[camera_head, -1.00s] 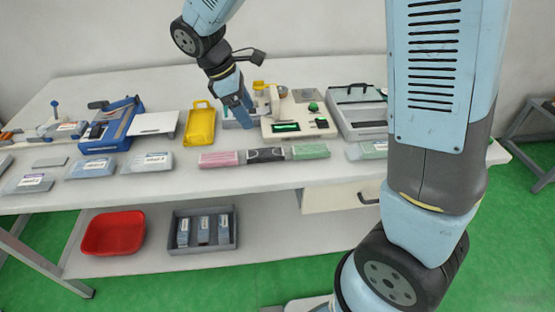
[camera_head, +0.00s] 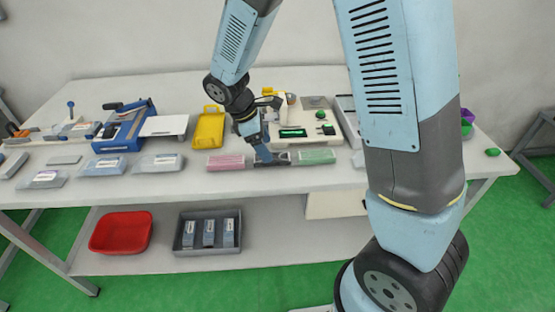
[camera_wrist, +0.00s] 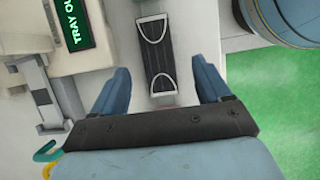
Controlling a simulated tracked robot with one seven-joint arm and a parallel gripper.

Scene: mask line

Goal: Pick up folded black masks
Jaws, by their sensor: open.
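The folded black masks (camera_head: 279,159) lie on the white table near its front edge, between a pink stack (camera_head: 226,162) and a green stack (camera_head: 314,156). My gripper (camera_head: 262,157) is over the left part of the black masks, and hides some of them. In the wrist view the black masks (camera_wrist: 159,55) lie lengthwise between the two open blue fingers (camera_wrist: 160,84), with white ear loops showing at both ends. The fingers are apart from the masks on both sides. I cannot tell how far above the table the fingertips are.
A machine with a green-lit panel (camera_head: 293,132) stands behind the masks, and a yellow tray (camera_head: 209,129) is behind left. Labelled packs (camera_head: 103,167) lie to the left. A red bin (camera_head: 121,233) and a grey crate (camera_head: 188,247) are on the lower shelf.

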